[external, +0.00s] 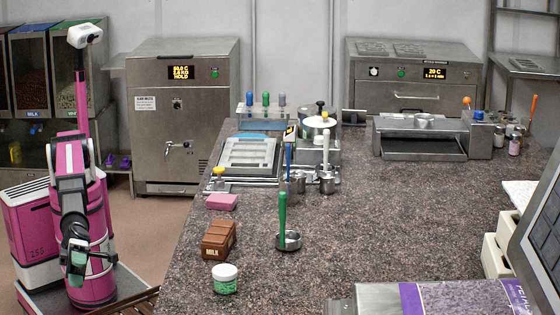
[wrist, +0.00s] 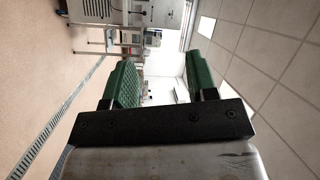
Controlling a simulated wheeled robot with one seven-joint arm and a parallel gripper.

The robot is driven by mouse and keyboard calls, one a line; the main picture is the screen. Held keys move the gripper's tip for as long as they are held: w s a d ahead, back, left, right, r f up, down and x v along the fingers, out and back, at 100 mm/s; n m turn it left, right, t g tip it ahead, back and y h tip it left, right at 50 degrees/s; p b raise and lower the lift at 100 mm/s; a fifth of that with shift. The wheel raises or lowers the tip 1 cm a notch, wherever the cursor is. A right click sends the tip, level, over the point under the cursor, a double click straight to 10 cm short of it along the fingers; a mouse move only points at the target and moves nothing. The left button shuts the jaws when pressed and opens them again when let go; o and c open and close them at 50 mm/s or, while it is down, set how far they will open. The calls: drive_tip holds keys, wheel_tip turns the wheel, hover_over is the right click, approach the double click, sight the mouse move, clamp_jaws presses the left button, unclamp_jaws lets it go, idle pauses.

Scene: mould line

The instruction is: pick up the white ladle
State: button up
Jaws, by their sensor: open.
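The white ladle (external: 325,152) stands with its white handle upright on the granite counter, near the metal frame at the counter's far part. A small steel cup (external: 327,183) is at its lower end. I cannot tell whether that cup is the ladle's own bowl. My gripper (external: 77,262) hangs low at the left, beside the counter and far from the ladle. In the wrist view my gripper (wrist: 163,82) shows two green fingers spread apart with nothing between them. The ladle cannot be made out in the wrist view.
A blue-handled ladle (external: 288,160) stands close left of the white one. A green-handled ladle (external: 283,218) stands nearer. The counter's right middle (external: 410,215) is clear.

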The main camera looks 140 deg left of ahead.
wheel_tip(320, 180, up, 5)
drive_tip(key=w+m+h, duration=0.1)
drive_tip(key=m+h, duration=0.1)
drive_tip(key=m, duration=0.2)
drive_tip(key=w+a+r+y, duration=0.15)
drive_tip(key=a+y, duration=0.25)
drive_tip(key=a, duration=0.7)
drive_tip(key=w+a+n+t+y, duration=0.15)
drive_tip(key=a+y, duration=0.25)
drive_tip(key=a, duration=0.6)
drive_tip(key=w+a+y, duration=0.2)
drive_tip(key=a+y, duration=0.2)
drive_tip(key=a, duration=0.7)
drive_tip(key=s+a+r+g+y, duration=0.1)
drive_tip(key=s+a+y, duration=0.15)
drive_tip(key=a, duration=0.65)
drive_tip(key=s+a+g+y, duration=0.2)
drive_tip(key=a+y, duration=0.2)
drive_tip(key=a, duration=0.6)
drive_tip(key=m+g+y, duration=0.4)
drive_tip(key=g+y, duration=0.1)
drive_tip(key=y, duration=0.1)
approach(326, 152)
drive_tip(key=w+a+r, duration=0.3)
drive_tip(key=a+r, duration=0.2)
drive_tip(key=x, duration=0.6)
drive_tip(key=shift+a, duration=0.25)
drive_tip(key=shift+s+f, duration=0.1)
drive_tip(key=shift+s, duration=0.05)
clamp_jaws()
